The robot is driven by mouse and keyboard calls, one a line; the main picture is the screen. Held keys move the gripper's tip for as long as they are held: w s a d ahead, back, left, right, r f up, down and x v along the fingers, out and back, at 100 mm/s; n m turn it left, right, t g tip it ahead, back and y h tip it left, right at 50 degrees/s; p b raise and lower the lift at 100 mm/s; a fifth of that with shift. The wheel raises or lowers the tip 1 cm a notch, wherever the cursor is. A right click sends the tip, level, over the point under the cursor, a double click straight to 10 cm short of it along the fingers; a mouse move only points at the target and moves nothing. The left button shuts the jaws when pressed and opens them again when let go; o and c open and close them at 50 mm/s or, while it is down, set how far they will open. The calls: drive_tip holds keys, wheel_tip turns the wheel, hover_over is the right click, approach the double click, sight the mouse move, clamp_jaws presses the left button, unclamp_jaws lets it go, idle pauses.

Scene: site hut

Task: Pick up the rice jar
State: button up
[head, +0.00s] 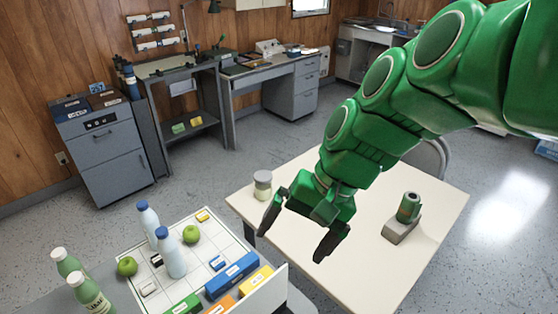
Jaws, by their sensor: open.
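A small jar with pale contents and a light lid (262,185), which looks like the rice jar, stands upright near the left corner of the cream table (375,270). Any label on it is too small to read. My gripper (296,238) is open and empty, pointing down over the table. It is just right of the jar in the picture, with its left finger near the jar. I cannot tell whether they touch; a gap seems to show.
A green cylinder on a grey block (402,229) stands at the table's right. In front left, a white gridded surface (213,238) holds bottles (169,256), green apples (191,234) and coloured boxes (231,275). The table's middle is clear. A chair (428,155) stands behind the table.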

drive_tip(key=w+a+r+m+y, duration=0.3)
drive_tip(key=w+a+r+y, duration=0.15)
drive_tip(key=w+a, duration=0.5)
drive_tip(key=m+t+y, duration=0.5)
drive_tip(key=m+t, duration=0.7)
drive_tip(key=m, duration=0.9)
hover_over(271, 186)
drive_tip(key=v, duration=0.3)
wheel_tip(271, 186, down, 8)
wheel_tip(271, 186, down, 32)
drive_tip(key=shift+a+r, duration=0.1)
drive_tip(key=shift+w+a, duration=0.2)
drive_tip(key=shift+a, duration=0.15)
drive_tip(key=shift+x, duration=3.55)
drive_tip(key=shift+s+a, duration=0.1)
drive_tip(key=shift+s, duration=0.05)
